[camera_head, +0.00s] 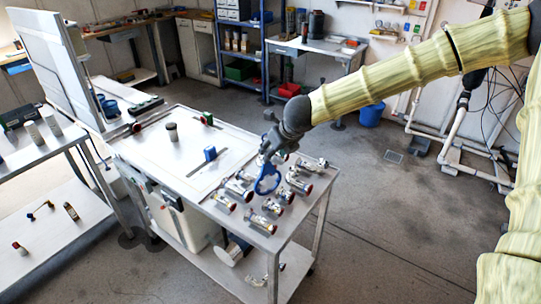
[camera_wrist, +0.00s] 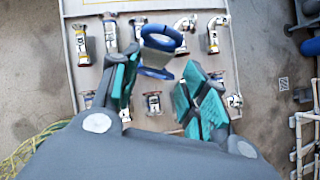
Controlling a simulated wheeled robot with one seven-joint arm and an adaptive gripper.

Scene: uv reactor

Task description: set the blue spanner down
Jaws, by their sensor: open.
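The blue spanner (camera_head: 267,183) shows in the head view as a blue ring-shaped piece just below my gripper (camera_head: 273,150), over the front of the workbench. In the wrist view the spanner (camera_wrist: 161,38) is a blue loop with a pale part below it, beyond and between the fingertips. My gripper (camera_wrist: 165,85) has its teal-padded fingers spread apart, with a gap around the spanner. I cannot tell whether the spanner touches a finger or the bench top.
A side table (camera_head: 30,150) stands at left.

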